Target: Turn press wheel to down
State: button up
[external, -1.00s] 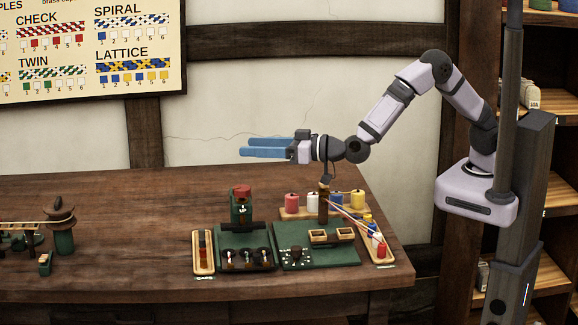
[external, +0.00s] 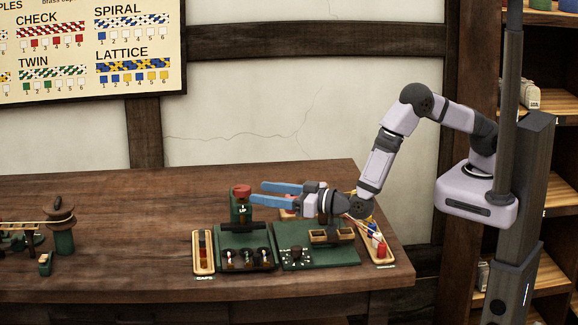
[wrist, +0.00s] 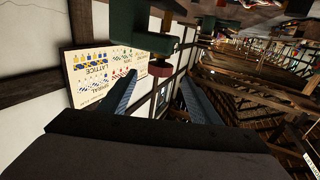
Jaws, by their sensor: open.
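The press wheel (external: 241,191) is a red knob on top of a green post (external: 240,212) near the back of the workbench. A small pale mark shows on the post, too small to read surely. My gripper (external: 258,192) is open and empty, its two blue fingers pointing left, just right of the wheel at about its height. In the wrist view the red wheel (wrist: 160,68) appears between and beyond the open fingers (wrist: 157,80), with its green post (wrist: 138,38) above it. I see no clear contact.
A green board with dark knobs (external: 245,257) lies in front of the post. Right of it is a green board (external: 290,258) with small wooden boxes (external: 331,236). Coloured spools (external: 380,247) stand on a right tray.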

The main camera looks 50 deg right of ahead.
aim_at(243, 187)
jog(key=shift+p+x, duration=1.15)
jog(key=shift+x, duration=2.55)
jog(key=shift+c, duration=0.6)
jog(key=c, duration=0.9)
